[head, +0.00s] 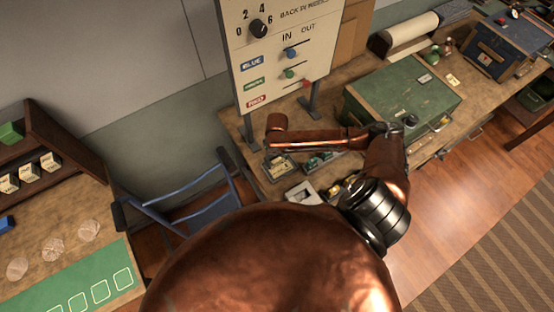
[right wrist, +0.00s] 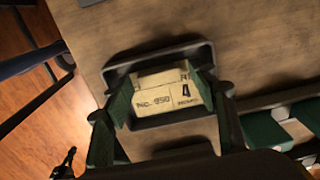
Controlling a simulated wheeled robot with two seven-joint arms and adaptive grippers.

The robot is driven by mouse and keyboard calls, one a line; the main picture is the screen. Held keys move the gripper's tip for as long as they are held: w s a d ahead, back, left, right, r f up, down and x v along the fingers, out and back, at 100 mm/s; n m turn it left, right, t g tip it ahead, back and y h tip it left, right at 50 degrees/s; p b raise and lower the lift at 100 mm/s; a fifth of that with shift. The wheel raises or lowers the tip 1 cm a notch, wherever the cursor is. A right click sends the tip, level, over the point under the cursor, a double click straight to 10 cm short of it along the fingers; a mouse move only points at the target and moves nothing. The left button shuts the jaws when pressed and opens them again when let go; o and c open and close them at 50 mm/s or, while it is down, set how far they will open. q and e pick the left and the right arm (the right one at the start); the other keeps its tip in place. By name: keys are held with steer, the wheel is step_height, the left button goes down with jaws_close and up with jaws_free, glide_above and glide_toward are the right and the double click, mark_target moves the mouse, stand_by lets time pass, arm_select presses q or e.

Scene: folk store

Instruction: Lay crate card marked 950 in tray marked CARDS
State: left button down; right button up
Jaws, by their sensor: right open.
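The crate card marked 950 (right wrist: 165,103) is cream, with a large 4 at its right. It lies in a dark shallow tray (right wrist: 150,55), with more cream card surface behind it. No CARDS marking is legible on this tray. My right gripper (right wrist: 163,98) is open, with its green-padded fingers on either side of the card. Whether the pads touch the card I cannot tell. In the head view my right gripper (head: 278,150) is small, low over a tray (head: 283,170) on the wooden bench. My left gripper is out of view.
A second tray (head: 322,160) with green items lies just right of it. A white box (head: 302,192) sits nearer the bench front. A green chest (head: 400,98) stands on the right, a sign board (head: 280,50) behind. A blue chair (head: 195,205) is left of the bench.

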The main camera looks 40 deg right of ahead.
mark_target(277, 160)
step_height(277, 160, up, 12)
steer(key=shift+r, duration=0.15)
stand_by(0.3)
